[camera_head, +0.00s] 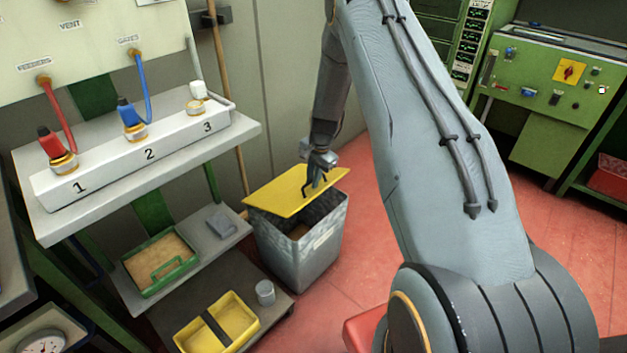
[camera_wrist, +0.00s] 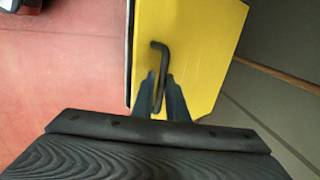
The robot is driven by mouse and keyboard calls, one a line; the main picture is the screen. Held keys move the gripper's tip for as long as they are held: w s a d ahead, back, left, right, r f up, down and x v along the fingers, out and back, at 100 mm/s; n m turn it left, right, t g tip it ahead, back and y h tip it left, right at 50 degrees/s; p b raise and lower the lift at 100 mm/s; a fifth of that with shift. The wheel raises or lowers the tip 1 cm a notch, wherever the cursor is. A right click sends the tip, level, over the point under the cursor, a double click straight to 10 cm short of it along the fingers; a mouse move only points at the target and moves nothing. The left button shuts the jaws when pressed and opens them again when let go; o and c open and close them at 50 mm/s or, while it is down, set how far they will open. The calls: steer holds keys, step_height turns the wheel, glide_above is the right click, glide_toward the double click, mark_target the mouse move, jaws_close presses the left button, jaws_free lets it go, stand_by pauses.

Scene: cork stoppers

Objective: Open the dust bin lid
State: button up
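The grey dust bin (camera_head: 298,258) stands on the red floor beside the shelf unit. Its yellow lid (camera_head: 275,197) is tilted up, and a dark gap shows the bin's inside below the lid's front edge. My gripper (camera_head: 318,180) is at the lid's black handle. In the wrist view the bent handle (camera_wrist: 158,52) stands on the yellow lid (camera_wrist: 208,60) and passes between the fingers of my gripper (camera_wrist: 160,82). The fingers look shut on the handle. Their exact contact is small and partly hidden.
A shelf unit (camera_head: 240,128) with numbered blocks and hoses stands left of the bin. A green tray (camera_head: 146,289), yellow tray (camera_head: 249,333) and grey cup (camera_head: 265,292) sit on its lower shelves. A broom handle (camera_head: 222,70) leans on the wall behind.

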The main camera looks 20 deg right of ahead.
steer(key=shift+s+r+m, duration=0.1)
steer(key=shift+r+m, duration=0.1)
steer(key=shift+m, duration=0.1)
jaws_close()
steer(key=shift+s+r+m, duration=0.1)
steer(key=shift+r+m, duration=0.25)
steer(key=shift+m, duration=0.15)
steer(key=s+r+m+p, duration=0.4)
steer(key=r+m, duration=0.5)
steer(key=m, duration=0.7)
steer(key=shift+t, duration=0.3)
steer(key=x, duration=0.9)
steer(key=shift+w+f+p, duration=0.1)
steer(key=shift+f+p, duration=0.2)
steer(key=shift+f, duration=0.1)
steer(key=shift+w+r, duration=0.2)
steer(key=shift+r, duration=0.2)
